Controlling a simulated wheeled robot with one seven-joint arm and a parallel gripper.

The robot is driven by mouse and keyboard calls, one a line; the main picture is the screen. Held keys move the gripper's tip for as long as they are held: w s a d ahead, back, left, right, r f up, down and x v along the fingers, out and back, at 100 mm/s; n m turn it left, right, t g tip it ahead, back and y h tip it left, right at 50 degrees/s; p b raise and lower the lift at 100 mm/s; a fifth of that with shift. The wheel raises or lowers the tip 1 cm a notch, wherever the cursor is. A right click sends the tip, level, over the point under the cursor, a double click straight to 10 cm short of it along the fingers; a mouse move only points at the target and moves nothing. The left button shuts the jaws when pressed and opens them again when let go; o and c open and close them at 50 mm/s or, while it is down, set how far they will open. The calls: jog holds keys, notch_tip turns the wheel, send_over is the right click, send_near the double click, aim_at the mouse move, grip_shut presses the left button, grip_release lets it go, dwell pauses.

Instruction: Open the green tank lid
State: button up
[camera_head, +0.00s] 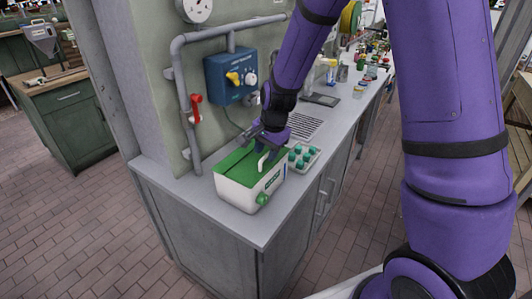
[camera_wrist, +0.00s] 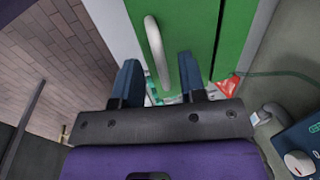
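The tank is a white box (camera_head: 235,193) with a green lid (camera_head: 236,162), standing on the grey counter. The lid looks closed and lies flat. A white curved handle (camera_head: 262,161) stands on the lid, and it also shows in the wrist view (camera_wrist: 153,42). My gripper (camera_head: 266,146) is over the lid at the handle. In the wrist view my gripper (camera_wrist: 159,68) has its two dark blue fingers apart, with the near end of the handle between them. I see gaps beside the handle, and whether a finger touches it I cannot tell.
A tray of green-capped vials (camera_head: 302,158) stands right beside the tank. A blue control box (camera_head: 231,77) with knobs, a grey pipe and a red valve lever (camera_head: 196,106) are on the wall behind. The grey counter (camera_head: 185,188) is clear left of the tank.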

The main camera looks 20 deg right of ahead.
jog(key=shift+w+f, duration=0.1)
jog(key=shift+f, duration=0.4)
grip_shut()
